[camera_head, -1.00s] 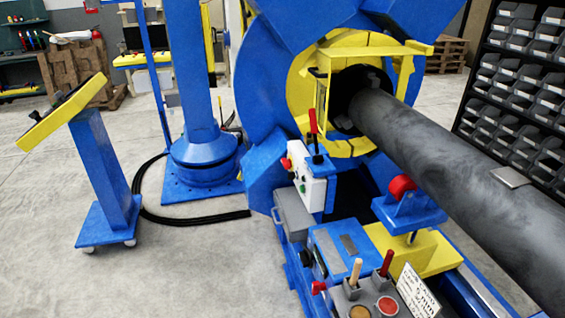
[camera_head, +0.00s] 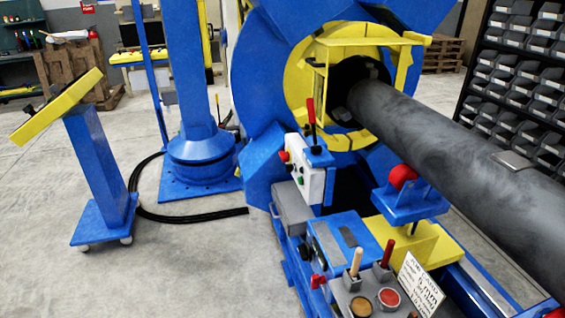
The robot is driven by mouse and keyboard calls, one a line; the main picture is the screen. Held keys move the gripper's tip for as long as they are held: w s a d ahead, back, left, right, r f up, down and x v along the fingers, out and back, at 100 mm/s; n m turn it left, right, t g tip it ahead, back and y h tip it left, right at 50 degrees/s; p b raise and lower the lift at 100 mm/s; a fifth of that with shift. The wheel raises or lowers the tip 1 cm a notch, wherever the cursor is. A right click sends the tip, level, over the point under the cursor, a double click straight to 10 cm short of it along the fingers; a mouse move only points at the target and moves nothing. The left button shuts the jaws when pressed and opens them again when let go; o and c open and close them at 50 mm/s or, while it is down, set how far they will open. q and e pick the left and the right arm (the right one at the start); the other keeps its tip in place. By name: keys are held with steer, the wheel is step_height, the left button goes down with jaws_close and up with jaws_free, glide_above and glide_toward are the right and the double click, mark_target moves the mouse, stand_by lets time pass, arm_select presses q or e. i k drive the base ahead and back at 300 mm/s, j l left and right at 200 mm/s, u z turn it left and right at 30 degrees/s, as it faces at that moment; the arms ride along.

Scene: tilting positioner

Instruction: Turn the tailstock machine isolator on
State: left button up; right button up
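The tailstock stands at the lower right as a blue machine with a control box (camera_head: 345,242). A dark knob (camera_head: 303,251) sits on the box's left side, and a small red handle (camera_head: 318,282) juts out just below it. I cannot tell which of these is the isolator, nor its on or off position. A white panel (camera_head: 303,175) with red and green buttons stands behind, beside an upright red lever (camera_head: 311,112). In front, a grey panel (camera_head: 342,296) carries two levers and round red and brown buttons. Neither gripper is in view.
A long dark pipe (camera_head: 450,135) runs from the yellow and blue chuck to the lower right. A blue and yellow pedestal (camera_head: 100,165) stands left, with a black cable (camera_head: 190,218) on the floor. Bin shelves (camera_head: 515,75) stand right. The grey floor (camera_head: 190,275) at front left is clear.

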mark_target(285, 157)
steer(key=i+j+u, duration=0.2)
steer(key=i+j, duration=0.65)
steer(key=i+j+u, duration=0.1)
steer(key=i+u, duration=0.2)
steer(key=i, duration=1.5)
steer(key=i+j+z, duration=0.1)
steer(key=i+z, duration=0.4)
steer(key=i+j+z, duration=0.25)
steer(key=z, duration=0.2)
steer(key=i+j+z, duration=0.3)
steer(key=z, duration=0.2)
